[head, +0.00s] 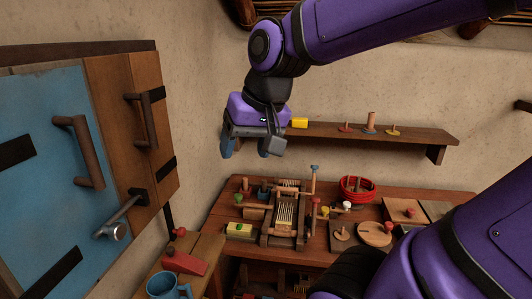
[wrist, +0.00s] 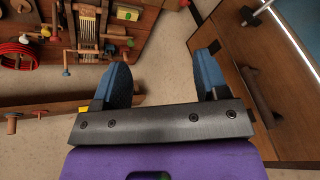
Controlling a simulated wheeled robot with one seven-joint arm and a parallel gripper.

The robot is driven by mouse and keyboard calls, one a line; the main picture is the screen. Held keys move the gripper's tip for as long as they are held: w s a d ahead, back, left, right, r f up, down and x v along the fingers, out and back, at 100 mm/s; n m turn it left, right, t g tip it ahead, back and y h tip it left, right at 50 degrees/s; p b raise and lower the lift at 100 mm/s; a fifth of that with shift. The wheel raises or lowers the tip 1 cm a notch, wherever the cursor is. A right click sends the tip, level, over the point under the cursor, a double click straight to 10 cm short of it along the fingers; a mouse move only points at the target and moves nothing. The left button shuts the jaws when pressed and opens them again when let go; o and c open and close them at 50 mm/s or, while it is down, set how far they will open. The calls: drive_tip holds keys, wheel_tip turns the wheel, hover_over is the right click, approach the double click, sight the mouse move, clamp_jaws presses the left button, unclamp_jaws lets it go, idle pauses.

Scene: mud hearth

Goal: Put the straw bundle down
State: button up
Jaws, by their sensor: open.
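My gripper (head: 248,147) is open and empty, raised in front of the wall above the left end of the workbench. In the wrist view its two blue finger pads (wrist: 163,68) stand wide apart with only wall and floor between them. I cannot make out a straw bundle for certain. A wooden frame (head: 270,236) on the bench holds pale yellow strands (head: 286,214), which also show in the wrist view (wrist: 88,27); I cannot tell if they are straw. My gripper is well above and apart from them.
The workbench (head: 340,252) carries a red coil (head: 357,188), a round board (head: 375,233) and several small knobbed pieces. A wall shelf (head: 420,138) with pegs is right of my gripper. A blue and wood door (head: 70,150) stands at left, above a blue mug (head: 168,287).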

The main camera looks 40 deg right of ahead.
drive_tip(key=s+n, duration=0.1)
drive_tip(key=s, duration=0.1)
drive_tip(key=s+n, duration=0.1)
drive_tip(key=s, duration=0.1)
drive_tip(key=s+n+t+h, duration=0.1)
drive_tip(key=shift+s+a+r+n, duration=0.25)
drive_tip(key=shift+s+n, duration=0.05)
drive_tip(key=shift+s, duration=0.1)
